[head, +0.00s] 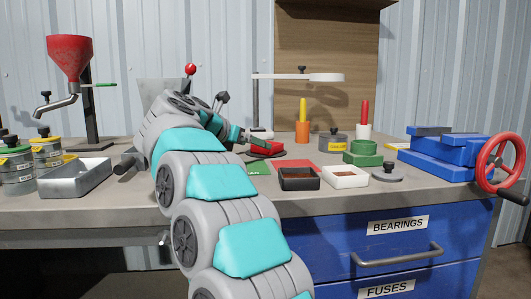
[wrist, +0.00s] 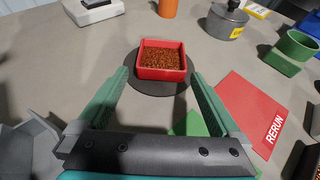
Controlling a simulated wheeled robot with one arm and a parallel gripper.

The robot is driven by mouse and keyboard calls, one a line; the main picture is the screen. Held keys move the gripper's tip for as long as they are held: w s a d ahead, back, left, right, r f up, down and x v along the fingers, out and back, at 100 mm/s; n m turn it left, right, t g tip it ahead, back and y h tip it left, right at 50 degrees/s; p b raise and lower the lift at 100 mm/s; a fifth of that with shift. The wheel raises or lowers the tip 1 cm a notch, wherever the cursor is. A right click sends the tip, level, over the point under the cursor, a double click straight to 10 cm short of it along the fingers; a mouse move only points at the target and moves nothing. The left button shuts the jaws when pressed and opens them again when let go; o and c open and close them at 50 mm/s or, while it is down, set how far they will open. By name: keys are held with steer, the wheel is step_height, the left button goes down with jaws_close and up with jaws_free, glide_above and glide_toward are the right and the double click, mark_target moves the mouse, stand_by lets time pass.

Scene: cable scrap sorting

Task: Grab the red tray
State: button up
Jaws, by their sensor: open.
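The red tray (wrist: 161,74) is a small square tray filled with brown-orange granules, sitting on a dark round plate (wrist: 165,88) in the wrist view. In the head view the red tray (head: 268,149) is partly covered by my gripper (head: 246,139). In the wrist view my gripper (wrist: 160,78) is open, with one green finger on each side of the tray's near side. The tray lies just ahead of the fingertips, and I see a gap on both sides. I cannot tell the gripper's exact height over the table.
A red RERUN card (wrist: 252,110) and a green card (wrist: 190,124) lie on the bench to the near right. A dark tray (head: 299,184) and a white tray (head: 345,183) stand at the front. A lidded grey pot (wrist: 227,22) and an orange cup (wrist: 168,8) stand behind.

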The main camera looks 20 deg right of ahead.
steer(key=x, duration=0.6)
steer(key=shift+s+d+r, duration=0.1)
steer(key=shift+r, duration=0.05)
